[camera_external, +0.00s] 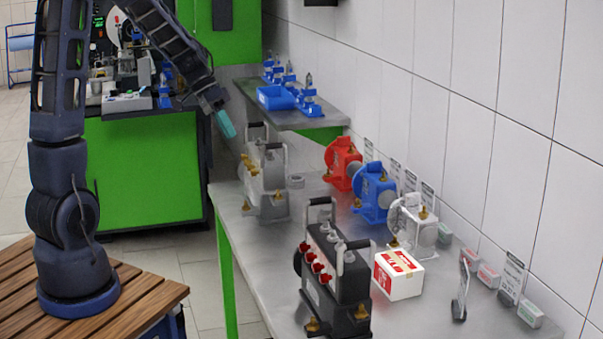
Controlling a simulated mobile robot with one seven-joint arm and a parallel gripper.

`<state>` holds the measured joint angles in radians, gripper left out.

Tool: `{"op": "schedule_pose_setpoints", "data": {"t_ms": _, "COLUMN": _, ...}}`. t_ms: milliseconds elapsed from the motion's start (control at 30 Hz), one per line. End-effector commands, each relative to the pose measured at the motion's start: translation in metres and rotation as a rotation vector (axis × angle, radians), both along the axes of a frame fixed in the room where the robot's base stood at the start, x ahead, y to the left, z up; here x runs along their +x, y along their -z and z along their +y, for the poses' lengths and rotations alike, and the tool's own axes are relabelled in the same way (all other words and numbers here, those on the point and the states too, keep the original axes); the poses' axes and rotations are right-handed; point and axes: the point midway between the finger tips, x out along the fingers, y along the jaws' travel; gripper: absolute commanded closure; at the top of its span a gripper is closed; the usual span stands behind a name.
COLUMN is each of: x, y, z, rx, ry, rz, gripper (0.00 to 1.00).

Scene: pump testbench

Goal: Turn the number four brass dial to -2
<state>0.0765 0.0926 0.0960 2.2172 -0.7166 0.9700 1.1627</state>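My gripper (226,124), with teal fingertips, hangs in the air at the end of my arm, above and left of the grey machine at the bench's far end. It is small and seen from the side, so I cannot tell if it is open or shut. No object shows in it. Small brass fittings show on the black machine (333,262), the grey machine (266,180), the red pump (343,164), the blue pump (373,193) and the white pump (414,226). No numbers or scale marks are readable, so I cannot tell which is dial four or its setting.
The metal bench (262,268) runs along the tiled wall. A red-and-white box (398,275) stands beside the black machine. A blue bin (276,97) sits on the shelf behind. A green cabinet (145,185) stands at the back left. Bare bench shows near the front left edge.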

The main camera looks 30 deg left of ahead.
Motion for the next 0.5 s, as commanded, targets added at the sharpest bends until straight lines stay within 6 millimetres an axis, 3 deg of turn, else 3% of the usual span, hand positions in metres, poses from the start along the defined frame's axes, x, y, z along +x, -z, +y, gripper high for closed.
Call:
{"op": "schedule_pose_setpoints", "data": {"t_ms": 133, "x": 0.000, "y": 0.000, "z": 0.000, "rx": 0.000, "ry": 0.000, "rz": 0.000, "gripper": 0.74}}
{"op": "schedule_pose_setpoints", "data": {"t_ms": 200, "x": 0.000, "y": 0.001, "z": 0.000, "rx": -0.002, "ry": -0.001, "rz": 0.002, "gripper": 0.62}}
{"op": "schedule_pose_setpoints", "data": {"t_ms": 267, "x": -0.001, "y": 0.004, "z": 0.000, "rx": -0.008, "ry": -0.007, "rz": 0.013, "gripper": 0.61}}
{"op": "schedule_pose_setpoints", "data": {"t_ms": 367, "x": -0.005, "y": 0.019, "z": 0.000, "rx": -0.042, "ry": -0.032, "rz": 0.070, "gripper": 0.61}}
{"op": "schedule_pose_setpoints", "data": {"t_ms": 500, "x": -0.019, "y": 0.055, "z": -0.001, "rx": -0.144, "ry": -0.109, "rz": 0.218, "gripper": 0.61}}
